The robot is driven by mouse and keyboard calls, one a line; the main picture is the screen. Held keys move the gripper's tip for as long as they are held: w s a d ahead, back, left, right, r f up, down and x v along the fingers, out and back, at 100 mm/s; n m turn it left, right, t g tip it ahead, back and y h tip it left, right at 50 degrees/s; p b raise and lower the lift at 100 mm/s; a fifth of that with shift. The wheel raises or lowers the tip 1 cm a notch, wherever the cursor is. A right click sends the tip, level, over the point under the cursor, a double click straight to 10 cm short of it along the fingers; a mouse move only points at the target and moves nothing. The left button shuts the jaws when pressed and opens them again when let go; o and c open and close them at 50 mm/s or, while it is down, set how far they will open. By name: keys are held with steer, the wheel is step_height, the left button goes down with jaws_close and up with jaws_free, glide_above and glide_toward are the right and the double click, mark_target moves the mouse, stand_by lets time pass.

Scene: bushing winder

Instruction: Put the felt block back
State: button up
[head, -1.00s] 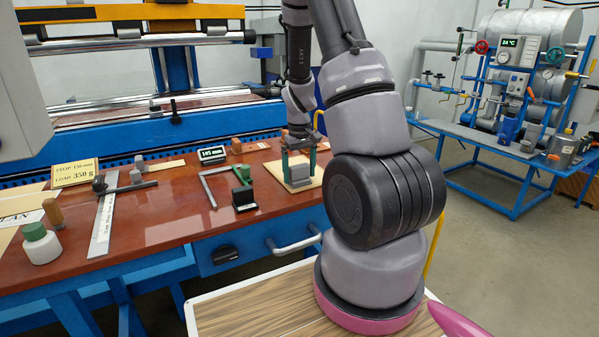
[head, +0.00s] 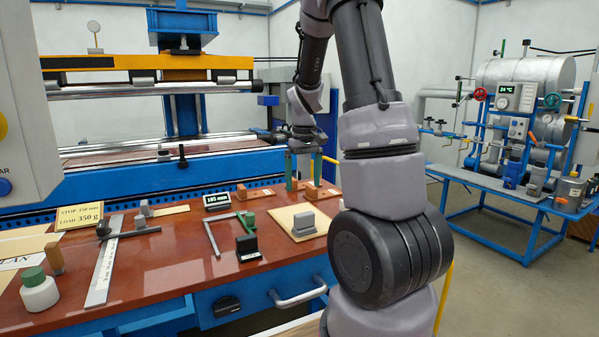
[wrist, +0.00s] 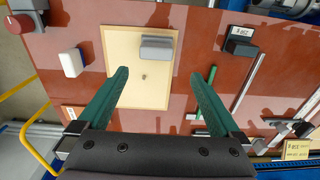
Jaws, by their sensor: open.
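A grey block, which I take to be the felt block (head: 304,222), rests on a cream square board (head: 285,218) on the red-brown bench. In the wrist view the block (wrist: 157,47) lies near the board's top edge, with a small dark spot on the bare board below it. My gripper (head: 303,185) has green fingers. It is open and empty, above and apart from the block. In the wrist view my gripper's fingertips (wrist: 158,72) are spread wide, with the bare board showing between them.
A steel ruler (head: 102,262) and a white bottle (head: 38,290) are further left. The blue press (head: 140,185) stands behind. A white block (wrist: 70,62) shows in the wrist view.

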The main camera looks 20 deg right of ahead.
steer(key=s+a+r+m+t+y, duration=0.1)
steer(key=s+a+r+m+t, duration=0.1)
steer(key=s+a+r, duration=0.4)
steer(key=s+a+r+m+t+y, duration=0.1)
steer(key=s+a+r+t, duration=0.4)
steer(key=s+r, duration=0.8)
steer(key=shift+s+a+m, duration=0.2)
steer(key=shift+a+m, duration=0.5)
steer(key=shift+a, duration=0.25)
